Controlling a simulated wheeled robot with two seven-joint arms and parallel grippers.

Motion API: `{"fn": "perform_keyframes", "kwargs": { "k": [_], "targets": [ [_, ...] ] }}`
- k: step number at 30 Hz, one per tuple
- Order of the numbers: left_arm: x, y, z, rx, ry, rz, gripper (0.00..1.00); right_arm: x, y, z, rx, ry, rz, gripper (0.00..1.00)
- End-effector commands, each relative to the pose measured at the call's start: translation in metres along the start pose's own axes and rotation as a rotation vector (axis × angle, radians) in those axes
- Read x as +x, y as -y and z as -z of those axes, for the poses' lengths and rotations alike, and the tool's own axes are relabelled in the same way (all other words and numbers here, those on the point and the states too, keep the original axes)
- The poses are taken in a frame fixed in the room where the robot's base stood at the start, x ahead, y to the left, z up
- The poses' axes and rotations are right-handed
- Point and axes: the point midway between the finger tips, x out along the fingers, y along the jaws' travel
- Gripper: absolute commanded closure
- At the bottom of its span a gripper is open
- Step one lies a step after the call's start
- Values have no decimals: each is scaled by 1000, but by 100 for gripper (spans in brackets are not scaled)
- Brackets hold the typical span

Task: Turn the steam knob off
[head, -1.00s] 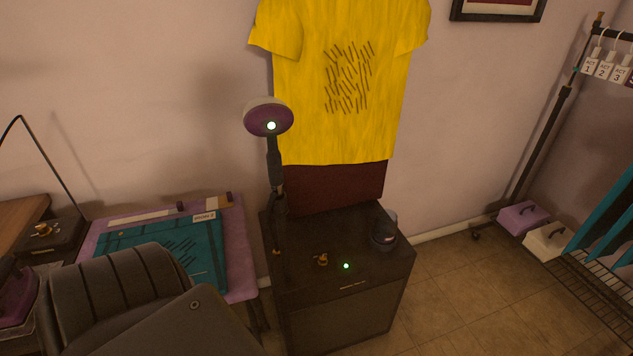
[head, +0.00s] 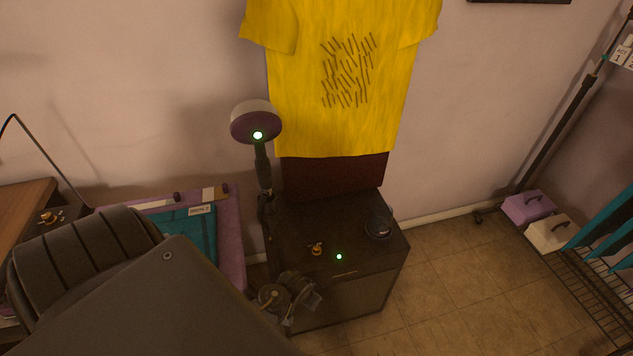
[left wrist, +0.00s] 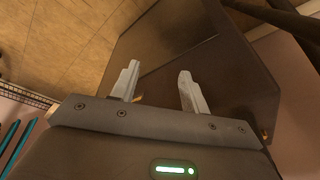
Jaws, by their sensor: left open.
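The steam knob (head: 317,249) is a small brass knob on top of the dark cabinet (head: 345,215). A green light (head: 339,256) glows to the right of it. My left gripper (head: 306,300) is low in front of the cabinet, nearer the camera than the knob and apart from it. In the left wrist view my left gripper (left wrist: 158,88) is open and empty, its two pale fingers spread in front of the dark cabinet (left wrist: 235,80). A small brass bit shows beside one finger there; I cannot tell whether it is the knob. My right gripper is out of view.
A steamer head (head: 256,122) with a lit light stands on a pole at the cabinet's left. A dark round container (head: 379,228) sits at the cabinet's back right. A yellow shirt (head: 345,80) hangs behind.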

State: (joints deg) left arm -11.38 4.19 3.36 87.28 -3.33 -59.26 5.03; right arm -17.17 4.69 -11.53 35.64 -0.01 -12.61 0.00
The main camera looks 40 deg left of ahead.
Motion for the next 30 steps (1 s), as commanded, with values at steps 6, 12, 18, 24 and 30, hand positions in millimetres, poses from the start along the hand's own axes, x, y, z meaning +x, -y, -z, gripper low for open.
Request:
{"fn": "perform_keyframes", "kwargs": {
  "k": [6,12,18,24,30],
  "targets": [
    [-113,44,106,-151,-80,41,54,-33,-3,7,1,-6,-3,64],
    [-118,61,137,-238,-91,40,54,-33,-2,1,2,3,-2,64],
    [-112,62,138,-241,-91,39,54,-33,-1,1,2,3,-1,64],
    [-84,64,141,-240,-89,40,54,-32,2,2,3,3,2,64],
    [-46,65,144,-240,-90,39,54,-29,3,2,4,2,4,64]
  ]
}}
